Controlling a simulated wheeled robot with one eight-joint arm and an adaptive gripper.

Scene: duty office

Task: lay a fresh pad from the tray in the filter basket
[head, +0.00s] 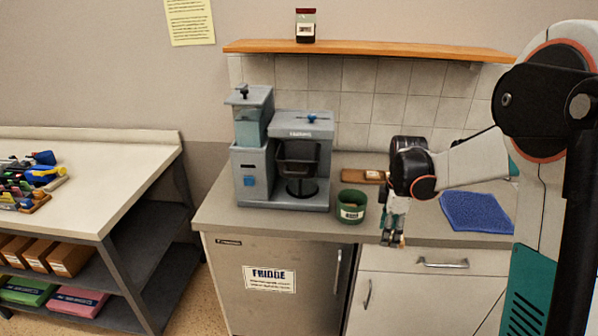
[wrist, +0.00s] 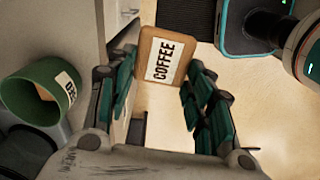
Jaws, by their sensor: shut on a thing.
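My gripper (head: 393,241) hangs in front of the counter's front edge, to the right of the green pot. In the wrist view its two fingers (wrist: 162,82) close on a brown, wood-coloured piece with a white COFFEE label (wrist: 160,55). Whether this piece is a pad I cannot tell. The grey coffee machine (head: 258,165) stands on the counter to the left, with a dark basket-like part (head: 298,152) under its head. The inside of that part is hidden. A small brown tray (head: 362,176) lies behind the gripper, partly hidden by my arm.
A green pot (head: 351,207) with a white label stands near the counter's front edge; the wrist view also shows it (wrist: 38,88), with something tan inside. A blue cloth (head: 476,211) lies at the right. A shelf (head: 370,49) bearing a jar (head: 305,25) runs above.

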